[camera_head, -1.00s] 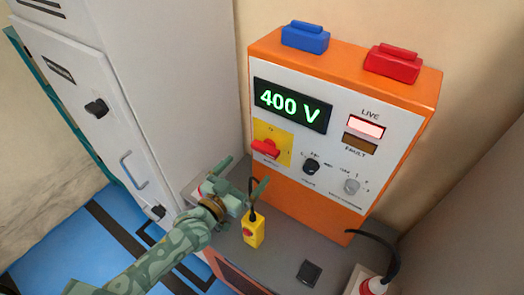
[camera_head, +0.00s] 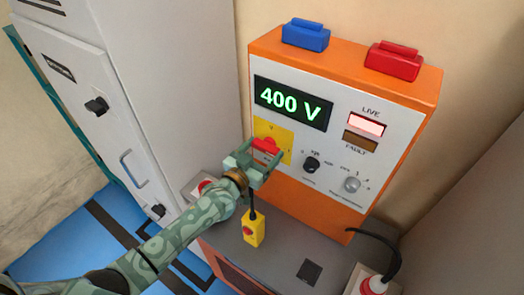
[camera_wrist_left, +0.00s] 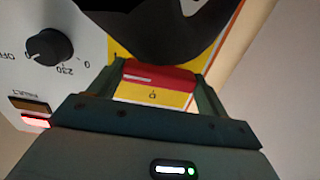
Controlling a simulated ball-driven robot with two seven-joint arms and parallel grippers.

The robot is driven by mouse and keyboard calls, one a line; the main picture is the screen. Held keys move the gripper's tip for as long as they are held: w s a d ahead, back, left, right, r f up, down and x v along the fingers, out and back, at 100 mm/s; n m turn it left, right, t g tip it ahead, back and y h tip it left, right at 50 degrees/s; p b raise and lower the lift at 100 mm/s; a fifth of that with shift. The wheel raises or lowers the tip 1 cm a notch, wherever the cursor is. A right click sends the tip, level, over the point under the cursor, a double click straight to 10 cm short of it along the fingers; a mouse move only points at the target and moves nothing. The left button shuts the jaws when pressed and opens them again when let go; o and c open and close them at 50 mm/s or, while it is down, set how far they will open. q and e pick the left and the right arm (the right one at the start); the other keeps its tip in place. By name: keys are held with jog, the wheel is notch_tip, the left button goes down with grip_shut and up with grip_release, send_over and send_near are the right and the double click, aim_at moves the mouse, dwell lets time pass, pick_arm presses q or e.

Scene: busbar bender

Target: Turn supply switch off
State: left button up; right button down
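The supply switch is a red rotary handle (camera_head: 266,144) on a yellow plate (camera_head: 284,146), at the left of the orange cabinet's white front panel. Its display (camera_head: 291,102) reads 400 V, and the LIVE lamp (camera_head: 366,123) is lit pinkish white. My left gripper (camera_head: 254,164) is at the switch, partly covering the plate's lower part. In the left wrist view its open fingers (camera_wrist_left: 155,88) stand at either end of the red handle (camera_wrist_left: 158,75), with little gap; contact is unclear. A dark shape hides part of the plate there. My right gripper is not in view.
A black knob (camera_head: 311,165) and a grey knob (camera_head: 352,185) sit right of the switch. A yellow pendant box (camera_head: 253,229) hangs below my left gripper. A grey cabinet (camera_head: 165,90) stands at left. Blue (camera_head: 305,38) and red (camera_head: 393,64) blocks top the orange unit.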

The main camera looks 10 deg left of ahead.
pick_arm(q)
jog(key=shift+n, duration=0.4)
jog(key=n, duration=0.3)
jog(key=shift+p, duration=0.35)
jog(key=n, duration=0.4)
jog(key=shift+n, duration=0.3)
jog(key=n, duration=0.4)
jog(key=shift+n, duration=0.3)
jog(key=n, duration=0.4)
jog(key=shift+n+b, duration=0.3)
jog(key=shift+n, duration=0.1)
jog(key=o, duration=1)
